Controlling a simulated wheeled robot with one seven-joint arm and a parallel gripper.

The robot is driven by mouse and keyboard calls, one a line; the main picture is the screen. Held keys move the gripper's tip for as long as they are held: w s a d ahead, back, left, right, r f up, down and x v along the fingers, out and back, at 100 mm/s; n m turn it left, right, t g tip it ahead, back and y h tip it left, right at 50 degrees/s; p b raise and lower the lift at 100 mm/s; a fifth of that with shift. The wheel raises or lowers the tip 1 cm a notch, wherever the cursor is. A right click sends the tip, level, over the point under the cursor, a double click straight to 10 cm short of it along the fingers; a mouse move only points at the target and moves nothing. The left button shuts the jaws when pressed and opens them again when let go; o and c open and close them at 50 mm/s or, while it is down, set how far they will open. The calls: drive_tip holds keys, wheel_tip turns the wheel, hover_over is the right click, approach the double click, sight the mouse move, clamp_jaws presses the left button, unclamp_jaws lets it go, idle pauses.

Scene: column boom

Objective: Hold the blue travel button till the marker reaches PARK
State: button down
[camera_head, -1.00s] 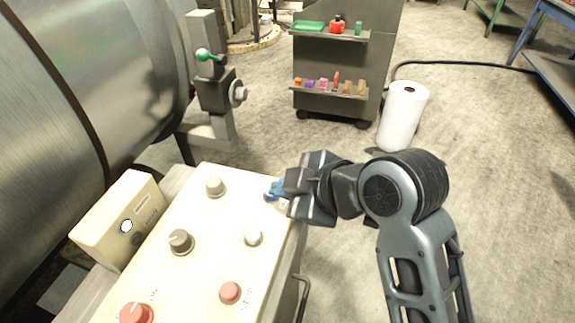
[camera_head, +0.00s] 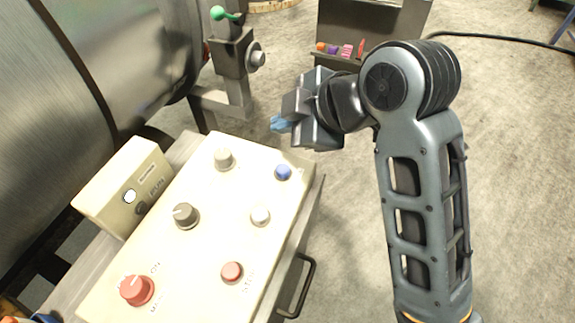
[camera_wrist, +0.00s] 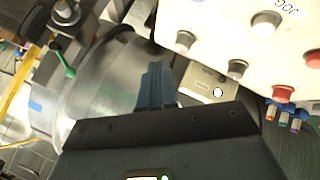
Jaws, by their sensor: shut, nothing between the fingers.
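The blue button (camera_head: 283,172) sits near the far right corner of the cream control panel (camera_head: 215,270) and is uncovered in the head view. My gripper (camera_head: 280,124) is shut and empty, its blue fingertips apart from the button and just beyond it in the picture. The fingers also show in the wrist view (camera_wrist: 155,86), over a blurred metal drum. A small cream box (camera_head: 105,185) at the panel's left has a white round spot (camera_head: 129,196) on its face. Its lettering is too small to read, and I cannot make out a PARK mark. I cannot identify the blue button in the wrist view.
The panel also carries grey knobs (camera_head: 185,215), a white button (camera_head: 260,215), a red button (camera_head: 231,272) and a large red knob (camera_head: 137,290). A big metal drum (camera_head: 130,70) stands at the left. A shelf cart (camera_head: 370,20) stands behind.

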drive_tip(key=b, duration=0.5)
hover_over(286, 171)
wheel_tip(286, 171, down, 7)
drive_tip(key=shift+s+r, duration=0.1)
drive_tip(key=shift+r, duration=0.05)
drive_tip(key=shift+f+b, duration=0.5)
drive_tip(key=shift+f, duration=0.25)
drive_tip(key=shift+f, duration=0.15)
idle(0.9)
drive_tip(key=shift+f, duration=0.35)
